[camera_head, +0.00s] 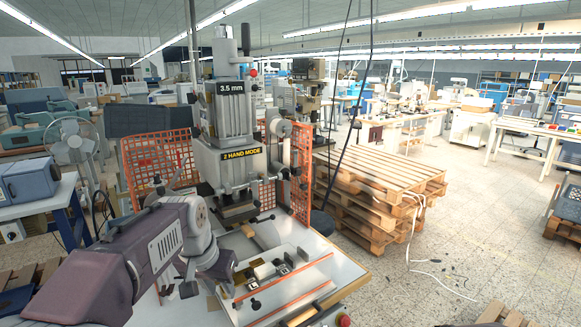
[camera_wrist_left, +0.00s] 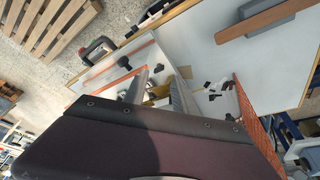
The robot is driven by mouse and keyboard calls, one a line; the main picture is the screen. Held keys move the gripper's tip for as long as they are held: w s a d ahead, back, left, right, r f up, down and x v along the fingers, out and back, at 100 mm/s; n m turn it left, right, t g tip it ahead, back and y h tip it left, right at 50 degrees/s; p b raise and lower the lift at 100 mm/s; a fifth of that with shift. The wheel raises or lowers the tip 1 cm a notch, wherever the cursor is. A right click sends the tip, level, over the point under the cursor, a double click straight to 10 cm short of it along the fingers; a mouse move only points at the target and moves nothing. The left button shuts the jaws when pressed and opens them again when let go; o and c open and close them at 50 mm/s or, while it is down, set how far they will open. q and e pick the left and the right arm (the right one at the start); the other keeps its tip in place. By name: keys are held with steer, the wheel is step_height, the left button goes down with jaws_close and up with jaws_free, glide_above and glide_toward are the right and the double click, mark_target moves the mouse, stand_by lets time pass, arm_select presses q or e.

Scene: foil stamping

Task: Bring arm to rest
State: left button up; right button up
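My left arm (camera_head: 110,262) comes in from the left in the head view, in front of the stamping press (camera_head: 226,130). The dark wrist housing hides the lower part of that view. My right gripper is not in view.
An orange mesh guard (camera_head: 157,160) stands behind the arm. A white fixture plate (camera_head: 280,285) with black knobs lies on the table's near right. Stacked wooden pallets (camera_head: 375,175) stand to the right. Open floor (camera_head: 480,225) lies beyond them.

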arm_select(q)
steer(key=s+a+f+n+g+b, duration=0.1)
steer(key=s+f+b, duration=0.2)
steer(key=s+f, duration=0.5)
steer(key=s+a+f+n+g+b, duration=0.1)
steer(key=s+f+b, duration=0.1)
steer(key=s+f, duration=0.7)
step_height(320, 180, down, 9)
steer(key=shift+r+g+y+b, duration=0.2)
steer(key=shift+g+y+b, duration=0.1)
steer(key=shift+b, duration=0.1)
steer(key=shift+s, duration=0.1)
stand_by(1.5)
